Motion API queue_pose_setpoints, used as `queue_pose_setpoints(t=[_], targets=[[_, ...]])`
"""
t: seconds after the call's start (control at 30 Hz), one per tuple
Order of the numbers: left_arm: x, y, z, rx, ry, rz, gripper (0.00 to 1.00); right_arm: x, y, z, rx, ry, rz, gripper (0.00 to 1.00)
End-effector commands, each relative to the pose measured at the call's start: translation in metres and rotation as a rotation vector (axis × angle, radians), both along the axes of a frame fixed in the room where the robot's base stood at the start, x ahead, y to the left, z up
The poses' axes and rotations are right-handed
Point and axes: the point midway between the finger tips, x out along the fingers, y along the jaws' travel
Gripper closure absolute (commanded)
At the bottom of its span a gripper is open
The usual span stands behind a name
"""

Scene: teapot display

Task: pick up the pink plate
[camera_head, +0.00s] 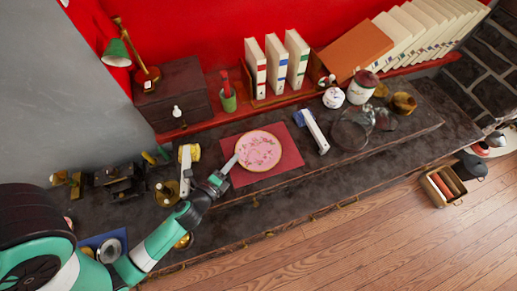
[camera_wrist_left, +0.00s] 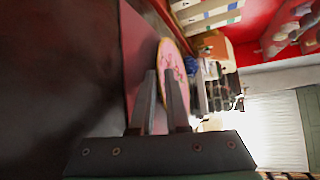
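The pink plate (camera_head: 259,151), round with a floral pattern and a gold rim, rests on a dark red mat (camera_head: 284,167) in the head view. My left gripper (camera_head: 230,165) is at the plate's left rim. In the left wrist view, my left gripper's two fingers (camera_wrist_left: 160,82) stand apart with a gap between them. The plate (camera_wrist_left: 174,62) shows at a steep angle at the fingertips, with one finger in front of part of it. Whether the fingers touch the rim is unclear. My right gripper is not in view.
A white-and-blue object (camera_head: 314,132) lies right of the mat. A green cup (camera_head: 228,99) stands behind the plate, and a glass vessel (camera_head: 352,129) stands farther right. Several small items crowd the counter left of my gripper. The dark counter in front of the mat is mostly clear.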

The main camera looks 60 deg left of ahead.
Motion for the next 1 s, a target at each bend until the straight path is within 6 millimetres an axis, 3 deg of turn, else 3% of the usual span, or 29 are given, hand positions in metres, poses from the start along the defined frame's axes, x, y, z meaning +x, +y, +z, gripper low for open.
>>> queue_pose_setpoints(t=[0.27,0.37,1.0], targets=[[0.0057,0.0037,-0.0025,-0.001,0.0,0.001,0.86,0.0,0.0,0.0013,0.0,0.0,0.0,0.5],[0.0057,0.0036,-0.0024,-0.001,0.0,0.001,1.0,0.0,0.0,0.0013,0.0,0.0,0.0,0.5],[0.0054,0.0034,-0.0026,-0.002,0.001,0.001,1.0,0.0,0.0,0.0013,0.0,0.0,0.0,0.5]])
